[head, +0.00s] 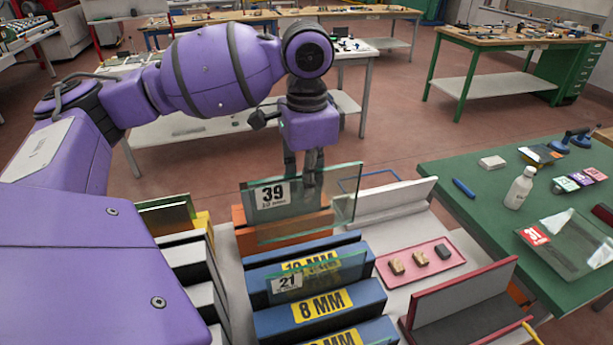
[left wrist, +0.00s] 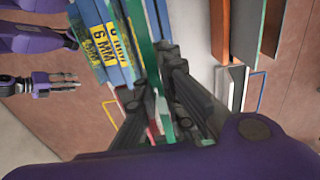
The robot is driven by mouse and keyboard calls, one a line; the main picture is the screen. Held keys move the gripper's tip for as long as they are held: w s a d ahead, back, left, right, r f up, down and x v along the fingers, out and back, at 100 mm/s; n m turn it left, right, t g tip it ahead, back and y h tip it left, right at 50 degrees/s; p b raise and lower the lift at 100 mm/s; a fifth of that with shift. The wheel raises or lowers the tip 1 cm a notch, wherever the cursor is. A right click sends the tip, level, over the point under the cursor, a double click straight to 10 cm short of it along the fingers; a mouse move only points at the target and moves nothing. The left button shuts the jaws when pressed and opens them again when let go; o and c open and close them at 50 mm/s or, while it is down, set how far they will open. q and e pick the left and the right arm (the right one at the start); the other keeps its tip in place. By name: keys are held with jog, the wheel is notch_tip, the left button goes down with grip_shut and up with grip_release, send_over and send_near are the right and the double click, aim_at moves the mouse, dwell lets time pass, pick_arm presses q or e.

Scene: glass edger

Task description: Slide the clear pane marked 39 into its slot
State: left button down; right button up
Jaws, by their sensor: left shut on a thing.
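The clear pane marked 39 (head: 335,205) is upright, with its white label at its upper left. My left gripper (head: 305,180) is shut on its top edge from above. In the left wrist view the pane (left wrist: 164,115) shows as a green edge between the fingers (left wrist: 172,90). In the head view the pane overlaps an orange block (head: 240,217) behind the blue slotted rack (head: 375,295); I cannot tell whether its bottom edge is in a slot. My right gripper (left wrist: 62,82) shows small at the left of the left wrist view, fingers apart and empty.
A clear pane marked 21 (head: 335,270) stands in the blue rack between the 10 MM and 8 MM blocks. A pink tray (head: 440,275) with small blocks and a red-edged rack (head: 460,300) are to its right.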

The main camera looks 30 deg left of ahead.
aim_at(306, 228)
pick_arm(q)
jog(key=shift+s+d+r, duration=0.1)
jog(key=shift+r, duration=0.05)
jog(key=shift+f, duration=6.1)
jog(key=shift+f, duration=0.35)
jog(key=c, duration=1.8)
grip_release()
jog(key=shift+f, duration=0.1)
notch_tip(306, 228, up, 12)
